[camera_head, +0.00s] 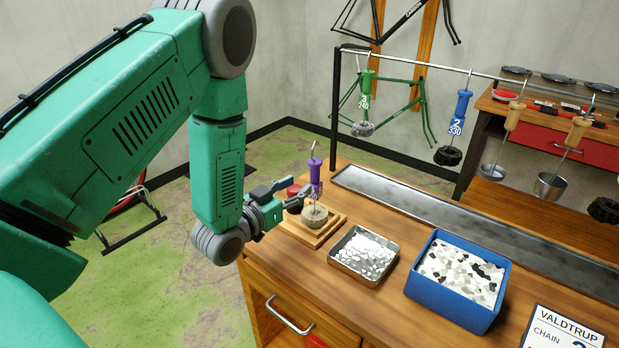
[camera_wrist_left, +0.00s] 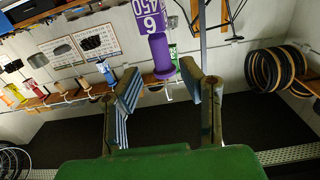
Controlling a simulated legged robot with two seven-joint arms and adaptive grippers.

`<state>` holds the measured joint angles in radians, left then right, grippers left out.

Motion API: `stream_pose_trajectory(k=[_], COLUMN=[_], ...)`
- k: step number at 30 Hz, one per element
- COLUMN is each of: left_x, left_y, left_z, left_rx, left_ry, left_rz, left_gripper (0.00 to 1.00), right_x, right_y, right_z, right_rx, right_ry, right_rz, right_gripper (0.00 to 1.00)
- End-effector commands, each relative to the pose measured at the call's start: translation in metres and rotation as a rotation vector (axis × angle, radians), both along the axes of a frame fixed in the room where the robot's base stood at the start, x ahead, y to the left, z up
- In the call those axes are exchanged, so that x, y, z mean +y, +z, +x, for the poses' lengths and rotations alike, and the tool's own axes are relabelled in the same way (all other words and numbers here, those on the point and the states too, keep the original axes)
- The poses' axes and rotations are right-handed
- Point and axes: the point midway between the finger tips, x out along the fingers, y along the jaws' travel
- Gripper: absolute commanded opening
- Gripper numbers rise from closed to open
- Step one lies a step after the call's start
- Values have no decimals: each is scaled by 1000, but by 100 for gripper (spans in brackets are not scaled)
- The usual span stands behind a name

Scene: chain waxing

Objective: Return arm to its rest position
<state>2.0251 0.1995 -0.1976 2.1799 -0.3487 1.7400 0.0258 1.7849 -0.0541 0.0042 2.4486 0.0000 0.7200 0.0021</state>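My left gripper (camera_head: 292,193) reaches in from the left, low over the near left end of the wooden bench. Its two fingers (camera_wrist_left: 160,85) stand apart with nothing pinched between them. A purple-handled hook tool (camera_head: 316,176) stands upright just beyond the fingertips; the gap is small and hard to judge. In the left wrist view its purple handle (camera_wrist_left: 160,58) and number tag show upside down past the fingertips. The tool's lower end meets a grey-brown round lump (camera_head: 313,217) on a wooden block (camera_head: 327,234). My right gripper is not in view.
A metal tray of white pieces (camera_head: 342,260) and a blue bin (camera_head: 446,296) stand right of the block. A rail (camera_head: 420,64) holds hanging tools: a green handle (camera_head: 366,90), a blue handle (camera_head: 461,104) and wooden ones. Open floor (camera_head: 180,250) lies left of the bench.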

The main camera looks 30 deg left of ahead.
Motion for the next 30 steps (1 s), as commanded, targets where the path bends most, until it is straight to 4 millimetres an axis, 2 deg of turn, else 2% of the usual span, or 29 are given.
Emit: stream_pose_trajectory(k=[3,6,10,16,19,20,23,26,27,30], left_x=[1,2,3,3,-1,-3,-14,-30,-36,-50], left_y=[0,0,0,0,-13,-22,-67,-126,-149,-190], left_z=[-21,-33,-41,-42,-45,-48,-66,-104,-125,-178], left_rx=[4,2,1,2,55,90,280,550,665,919], left_ry=[1,0,1,1,3,5,18,36,42,57], left_rz=[-1,0,0,0,0,1,4,8,10,13], left_gripper=[35,35,35,35,35,35,35,35,35,35], right_x=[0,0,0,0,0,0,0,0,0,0], right_y=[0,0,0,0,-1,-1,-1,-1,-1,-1], right_z=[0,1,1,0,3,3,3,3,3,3], right_rx=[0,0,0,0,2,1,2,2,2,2], right_ry=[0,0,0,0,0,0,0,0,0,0], right_rz=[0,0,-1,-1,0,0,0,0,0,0], right_gripper=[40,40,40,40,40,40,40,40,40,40])
